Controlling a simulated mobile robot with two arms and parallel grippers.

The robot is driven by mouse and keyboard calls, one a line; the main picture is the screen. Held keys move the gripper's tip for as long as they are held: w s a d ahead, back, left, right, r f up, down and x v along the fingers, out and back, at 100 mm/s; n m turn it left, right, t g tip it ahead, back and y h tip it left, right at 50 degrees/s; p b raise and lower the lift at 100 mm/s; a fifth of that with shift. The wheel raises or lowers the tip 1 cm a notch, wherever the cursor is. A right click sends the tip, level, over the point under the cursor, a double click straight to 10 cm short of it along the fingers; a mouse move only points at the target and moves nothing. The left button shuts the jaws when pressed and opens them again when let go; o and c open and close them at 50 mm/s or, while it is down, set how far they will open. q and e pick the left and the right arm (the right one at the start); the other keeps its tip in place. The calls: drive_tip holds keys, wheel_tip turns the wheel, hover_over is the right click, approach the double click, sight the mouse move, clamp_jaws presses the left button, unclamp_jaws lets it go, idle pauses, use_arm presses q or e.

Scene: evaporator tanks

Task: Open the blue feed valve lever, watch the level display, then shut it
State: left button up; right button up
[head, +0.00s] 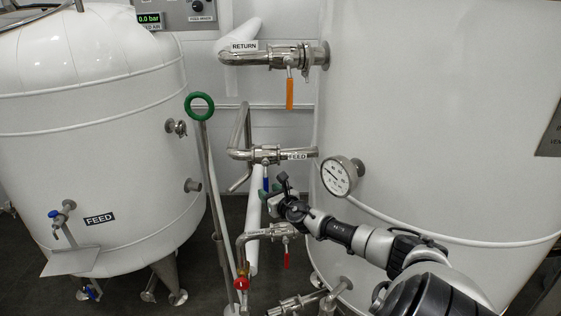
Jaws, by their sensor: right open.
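The blue feed valve lever (265,182) hangs down from the steel pipe with the FEED label (298,156), in the middle of the head view. Its lower part is close to my gripper and partly hidden. My right gripper (273,187) comes in from the lower right. Its jaws are open at the lever; I cannot tell whether they touch it or surround it. My left gripper is not in view. No display marked as level can be made out; a green display (149,19) at the top left reads 0.0 bar.
An orange lever (289,94) hangs under the RETURN pipe above. A red lever (286,258) hangs below my gripper. A round dial gauge (339,177) on the right tank (430,110) is close to my arm. A pole with a green ring (199,94) stands left.

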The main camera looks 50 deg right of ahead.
drive_tip(key=v, duration=0.7)
drive_tip(key=shift+f, duration=0.1)
idle(0.5)
